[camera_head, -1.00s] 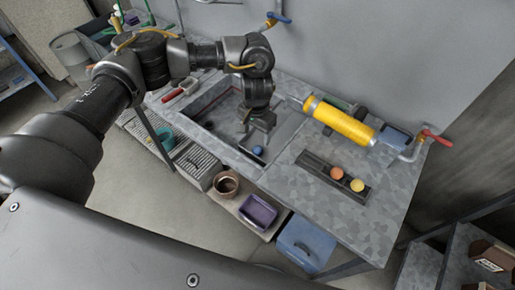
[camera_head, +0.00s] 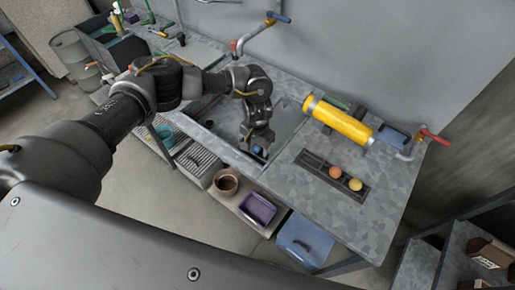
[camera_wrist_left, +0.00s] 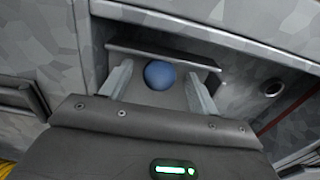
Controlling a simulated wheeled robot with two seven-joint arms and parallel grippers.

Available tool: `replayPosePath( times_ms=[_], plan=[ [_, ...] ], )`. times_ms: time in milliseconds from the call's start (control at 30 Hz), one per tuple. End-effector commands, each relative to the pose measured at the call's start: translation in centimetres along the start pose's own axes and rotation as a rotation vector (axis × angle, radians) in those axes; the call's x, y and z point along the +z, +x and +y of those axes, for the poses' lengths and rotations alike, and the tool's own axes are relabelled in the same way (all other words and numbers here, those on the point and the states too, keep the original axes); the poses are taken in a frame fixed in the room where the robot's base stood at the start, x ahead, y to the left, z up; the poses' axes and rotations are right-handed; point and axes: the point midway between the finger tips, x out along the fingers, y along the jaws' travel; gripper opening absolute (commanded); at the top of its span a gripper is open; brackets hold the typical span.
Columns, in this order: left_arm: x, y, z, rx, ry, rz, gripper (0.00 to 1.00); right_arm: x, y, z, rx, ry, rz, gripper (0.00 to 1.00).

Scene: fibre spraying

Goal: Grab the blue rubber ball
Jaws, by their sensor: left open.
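The blue rubber ball (camera_head: 257,149) rests in the sink basin (camera_head: 222,143) of the grey counter, partly hidden behind my left gripper in the head view. My left gripper (camera_head: 258,147) reaches down into the basin, right at the ball. In the left wrist view the ball (camera_wrist_left: 160,75) lies between the two spread fingers of my left gripper (camera_wrist_left: 158,85), with a gap visible on each side. The gripper is open and holds nothing. My right gripper is in neither view.
An orange ball (camera_head: 335,172) and a yellow ball (camera_head: 355,184) sit in a dark slotted tray (camera_head: 318,166) on the counter. A yellow cylinder (camera_head: 340,122) lies behind them. Taps (camera_head: 268,22) stand along the wall. Containers, including a purple bin (camera_head: 258,209), stand below the counter's front.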

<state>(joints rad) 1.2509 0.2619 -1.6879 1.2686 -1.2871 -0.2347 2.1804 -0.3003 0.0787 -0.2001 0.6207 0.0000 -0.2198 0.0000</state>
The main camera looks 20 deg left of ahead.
Motion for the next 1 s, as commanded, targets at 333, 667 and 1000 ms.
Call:
replayPosePath(
  times_ms=[333,667,1000],
  plan=[
    [0.0,-0.1,0.0,0.0,0.001,0.001,0.28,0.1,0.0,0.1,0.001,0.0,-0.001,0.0],
    [0.0,-0.1,0.0,0.0,0.001,0.001,0.09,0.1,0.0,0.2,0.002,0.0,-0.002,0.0],
    [-0.1,-1.8,0.0,0.002,0.002,0.004,0.09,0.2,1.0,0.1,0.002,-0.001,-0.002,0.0]
  ],
)
